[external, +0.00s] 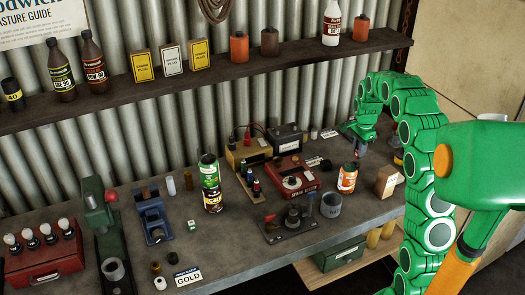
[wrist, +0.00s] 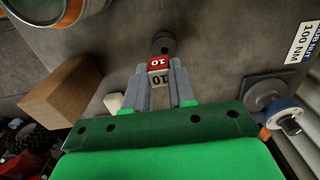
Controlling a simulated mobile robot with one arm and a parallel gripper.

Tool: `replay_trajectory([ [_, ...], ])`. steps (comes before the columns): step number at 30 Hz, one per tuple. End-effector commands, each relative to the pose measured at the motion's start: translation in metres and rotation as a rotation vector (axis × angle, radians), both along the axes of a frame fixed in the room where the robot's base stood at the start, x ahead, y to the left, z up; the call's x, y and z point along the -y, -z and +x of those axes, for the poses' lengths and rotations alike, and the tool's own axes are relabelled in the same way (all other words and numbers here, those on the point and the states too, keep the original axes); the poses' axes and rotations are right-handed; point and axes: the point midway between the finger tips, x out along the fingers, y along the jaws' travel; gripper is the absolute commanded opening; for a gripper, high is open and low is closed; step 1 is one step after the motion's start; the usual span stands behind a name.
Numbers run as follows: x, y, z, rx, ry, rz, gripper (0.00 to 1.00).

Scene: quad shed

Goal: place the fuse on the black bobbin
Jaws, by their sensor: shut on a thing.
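My gripper (wrist: 160,84) is shut on the fuse (wrist: 158,64), a small block with a red face and a pale face, both marked 10. In the wrist view a dark round piece with a hole in its top, which looks like the black bobbin (wrist: 163,41), stands on the bench just past the fuse. The fuse appears apart from it; the height between them is hard to judge. In the external view my gripper (external: 361,150) is low over the right part of the bench, and I cannot make out the bobbin beneath it.
A wooden block (wrist: 62,98) and an orange-and-white can (external: 347,178) stand near my gripper. A small white piece (wrist: 113,102) lies beside the fingers. A grey disc (wrist: 268,90) and a 100 NM label (wrist: 305,40) are to the right in the wrist view. A shelf (external: 215,78) runs above.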

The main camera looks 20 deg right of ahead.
Motion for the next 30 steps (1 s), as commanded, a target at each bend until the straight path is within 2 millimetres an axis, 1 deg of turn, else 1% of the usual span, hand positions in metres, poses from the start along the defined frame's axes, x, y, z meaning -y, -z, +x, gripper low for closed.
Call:
replay_trajectory([
  [8,0.002,0.01,0.007,-0.001,0.0,0.0,0.0],
  [12,0.002,0.029,0.006,-0.002,-0.001,0.0,0.0],
  [15,0.002,0.038,0.006,0.0,-0.001,0.0,0.0],
  [27,0.002,0.042,0.006,-0.001,0.0,0.0,0.0],
  [28,0.002,0.042,0.006,0.0,0.0,0.0,0.27],
  [30,0.002,0.041,0.006,0.0,0.0,0.0,0.38],
])
